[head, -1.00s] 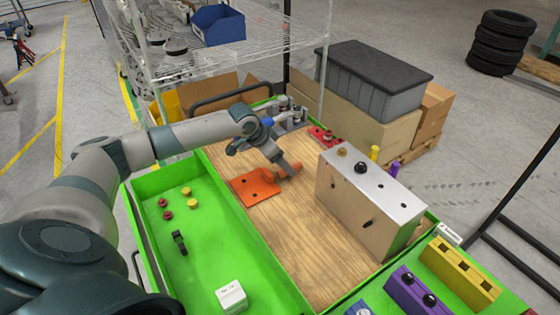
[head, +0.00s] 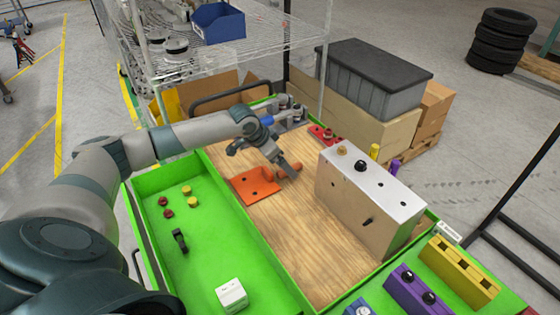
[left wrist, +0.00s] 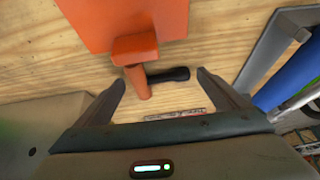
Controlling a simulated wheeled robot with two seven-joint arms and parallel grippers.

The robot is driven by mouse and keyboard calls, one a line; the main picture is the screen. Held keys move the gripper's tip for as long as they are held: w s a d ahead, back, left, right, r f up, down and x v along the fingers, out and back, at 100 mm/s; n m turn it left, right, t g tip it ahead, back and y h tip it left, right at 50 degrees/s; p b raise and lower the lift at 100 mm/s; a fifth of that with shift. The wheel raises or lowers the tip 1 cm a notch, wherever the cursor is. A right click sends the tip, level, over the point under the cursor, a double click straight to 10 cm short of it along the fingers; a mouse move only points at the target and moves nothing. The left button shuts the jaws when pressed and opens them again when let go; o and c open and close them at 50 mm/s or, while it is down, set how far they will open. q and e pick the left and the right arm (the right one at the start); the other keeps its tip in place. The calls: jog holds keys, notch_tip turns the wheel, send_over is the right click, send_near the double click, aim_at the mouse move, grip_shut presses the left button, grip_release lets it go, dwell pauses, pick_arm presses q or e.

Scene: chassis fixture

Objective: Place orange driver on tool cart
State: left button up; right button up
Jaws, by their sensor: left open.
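The orange driver (head: 284,172) lies on the wooden work surface beside a flat orange plate (head: 254,191) with holes. In the left wrist view the driver (left wrist: 135,50) shows an orange body, a thin orange end and a black part, close to the plate (left wrist: 120,18). My left gripper (head: 291,168) is at the driver. In the left wrist view, my open fingers (left wrist: 162,80) stand on either side of the driver's black part, with gaps to both. In the head view the fingers hide part of the driver. Which thing is the tool cart is unclear. My right gripper is out of view.
A metal-topped box (head: 372,185) stands right of the driver. A green tray (head: 205,255) with small parts lies left. A wire shelf (head: 270,38) with a blue bin (head: 218,24) rises behind. Bare wood (head: 300,240) lies in front of the driver.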

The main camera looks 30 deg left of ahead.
pick_arm(q)
jog(key=shift+s+a+r, duration=0.15)
jog(key=shift+s+r, duration=0.15)
jog(key=shift+r, duration=0.3)
jog(key=b+v, duration=0.1)
jog(key=v, duration=0.8)
jog(key=shift+s+r, duration=0.1)
jog(key=shift+r, duration=0.05)
jog(key=shift+s+a+r, duration=0.1)
jog(key=shift+s+r, duration=0.2)
jog(key=shift+r, duration=0.3)
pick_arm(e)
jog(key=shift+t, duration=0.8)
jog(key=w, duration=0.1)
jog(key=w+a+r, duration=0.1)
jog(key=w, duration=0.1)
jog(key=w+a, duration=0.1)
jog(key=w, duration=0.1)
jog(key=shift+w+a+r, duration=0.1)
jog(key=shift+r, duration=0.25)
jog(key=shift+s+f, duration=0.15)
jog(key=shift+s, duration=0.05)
